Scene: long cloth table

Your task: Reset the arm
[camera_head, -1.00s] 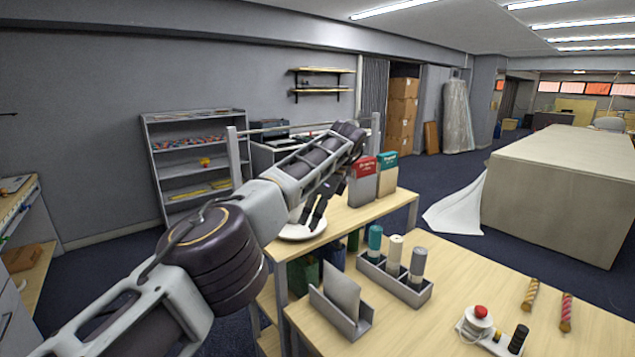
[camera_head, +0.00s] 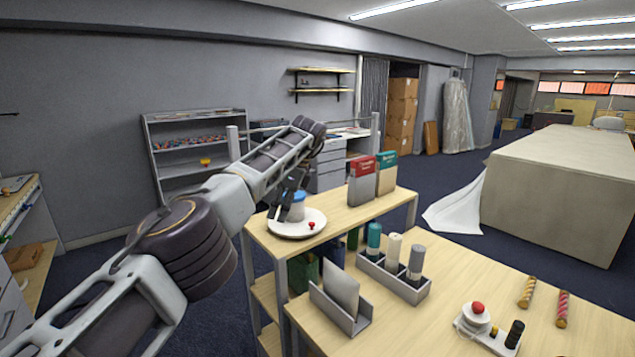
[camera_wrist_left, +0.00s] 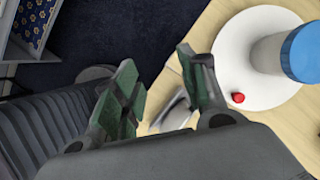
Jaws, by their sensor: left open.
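My left arm comes in from the left in the head view, and its left gripper (camera_head: 284,199) hangs at the left edge of a round white plate. In the left wrist view the left gripper (camera_wrist_left: 158,85) has its two green-padded fingers apart with nothing between them. The white plate (camera_head: 285,232) lies on the small wooden shelf top and also shows in the wrist view (camera_wrist_left: 232,50). A white cup with a blue lid (camera_head: 296,207) stands on the plate, with a small red piece (camera_head: 311,225) beside it. My right gripper is not in view.
A red-topped box (camera_head: 361,181) and a green-topped box (camera_head: 386,174) stand right of the plate. A rack of bottles (camera_head: 392,279) and a grey holder (camera_head: 341,303) are on the nearer table. A long cloth-covered table (camera_head: 565,190) is at the right.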

